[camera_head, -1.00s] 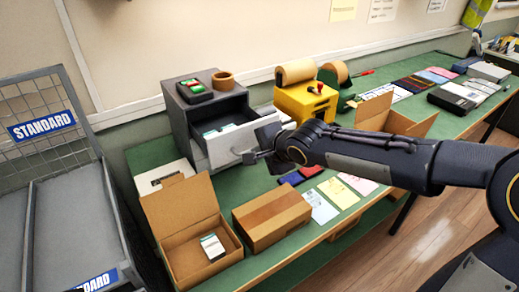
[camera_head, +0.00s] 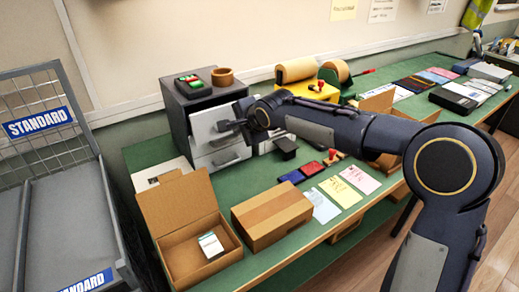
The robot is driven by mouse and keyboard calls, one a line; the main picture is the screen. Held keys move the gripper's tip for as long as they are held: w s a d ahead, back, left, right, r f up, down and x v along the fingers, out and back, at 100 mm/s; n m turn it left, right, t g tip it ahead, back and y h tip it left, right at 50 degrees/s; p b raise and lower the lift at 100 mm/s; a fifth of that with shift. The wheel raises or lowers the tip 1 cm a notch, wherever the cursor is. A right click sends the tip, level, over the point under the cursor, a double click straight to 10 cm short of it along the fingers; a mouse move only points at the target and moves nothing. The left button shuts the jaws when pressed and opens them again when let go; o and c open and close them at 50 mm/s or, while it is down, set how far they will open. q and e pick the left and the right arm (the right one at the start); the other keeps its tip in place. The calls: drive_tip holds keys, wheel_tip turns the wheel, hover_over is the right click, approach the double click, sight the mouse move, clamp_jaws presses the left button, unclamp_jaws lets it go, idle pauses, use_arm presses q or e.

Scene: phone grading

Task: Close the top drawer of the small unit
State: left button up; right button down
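The small unit (camera_head: 177,118) is a dark grey cabinet with pale drawer fronts, standing on the green bench against the wall. Its top drawer (camera_head: 206,126) looks flush or nearly flush with the unit, and its inside does not show. The lower drawer front (camera_head: 222,158) shows below it. My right gripper (camera_head: 222,126) is at the top drawer's front, apparently touching it near the handle. The gripper is small and partly hidden by its own wrist, so its finger opening cannot be made out. My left gripper is not in view.
A tape roll (camera_head: 223,76) and a device with green and red parts (camera_head: 190,84) sit on the unit. An open carton (camera_head: 187,232) and a closed carton (camera_head: 271,215) stand in front. A wire cage trolley (camera_head: 70,205) is at left. Stamps and cards lie right of the unit.

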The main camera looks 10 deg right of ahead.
sight(229, 117)
drive_tip(key=w, duration=0.1)
drive_tip(key=w+a+p, duration=0.1)
drive_tip(key=w, duration=0.1)
drive_tip(key=w+a, duration=0.1)
drive_tip(key=w, duration=0.1)
drive_tip(key=shift+w+a, duration=0.1)
drive_tip(key=shift+w, duration=0.05)
drive_tip(key=shift+r, duration=0.1)
drive_tip(key=shift+w, duration=0.1)
